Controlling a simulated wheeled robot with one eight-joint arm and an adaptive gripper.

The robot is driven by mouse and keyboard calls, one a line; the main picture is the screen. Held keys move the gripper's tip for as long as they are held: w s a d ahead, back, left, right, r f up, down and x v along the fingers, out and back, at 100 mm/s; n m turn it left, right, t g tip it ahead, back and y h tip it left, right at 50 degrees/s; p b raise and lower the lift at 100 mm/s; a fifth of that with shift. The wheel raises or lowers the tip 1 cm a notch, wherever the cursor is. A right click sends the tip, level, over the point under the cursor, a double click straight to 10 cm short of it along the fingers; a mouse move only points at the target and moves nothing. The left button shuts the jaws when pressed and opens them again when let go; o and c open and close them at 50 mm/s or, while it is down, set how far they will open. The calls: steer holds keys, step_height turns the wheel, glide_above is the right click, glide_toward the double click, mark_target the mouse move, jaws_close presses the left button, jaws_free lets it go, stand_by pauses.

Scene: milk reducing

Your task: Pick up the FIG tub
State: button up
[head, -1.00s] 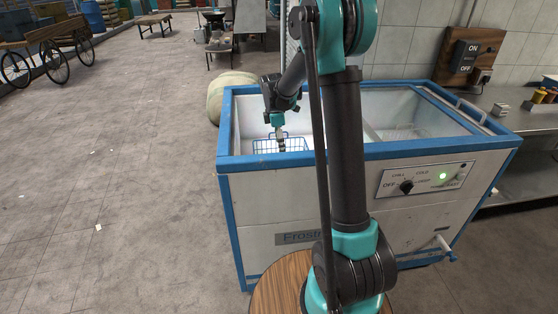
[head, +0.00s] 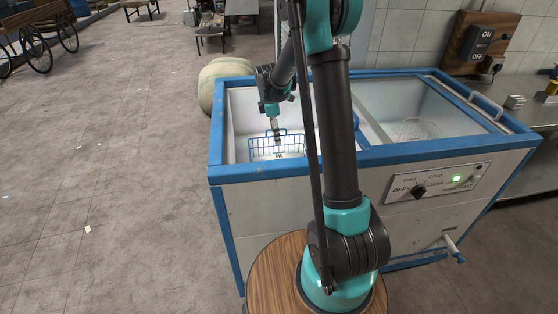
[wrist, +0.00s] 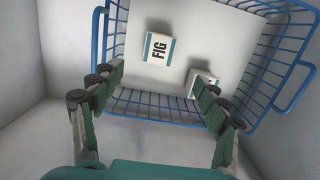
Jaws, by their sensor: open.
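The FIG tub (wrist: 158,49) is a small white box with a teal edge and black FIG lettering. It sits in a blue wire basket (wrist: 145,104) inside the open left part of the freezer. In the head view the tub (head: 279,154) shows small at the basket floor. A second white and teal tub (wrist: 201,85) lies to its lower right in the wrist view, partly hidden by my right finger. My gripper (wrist: 160,103) is open and empty, its fingertips spread apart on either side. The FIG tub lies ahead of the fingers, apart from them.
The chest freezer (head: 235,174) has blue rims and white inner walls close around the basket. Its right part is under a glass lid (head: 430,105). A blue basket handle (wrist: 295,88) sticks up at the right.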

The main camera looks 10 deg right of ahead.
mark_target(279, 156)
steer(key=f, duration=0.4)
steer(key=d+f, duration=0.1)
steer(key=f, duration=0.9)
steer(key=shift+d, duration=0.3)
steer(key=shift+c, duration=0.2)
steer(key=c, duration=1.3)
steer(key=shift+w+r, duration=0.1)
steer(key=shift+r, duration=0.05)
steer(key=shift+c, duration=0.2)
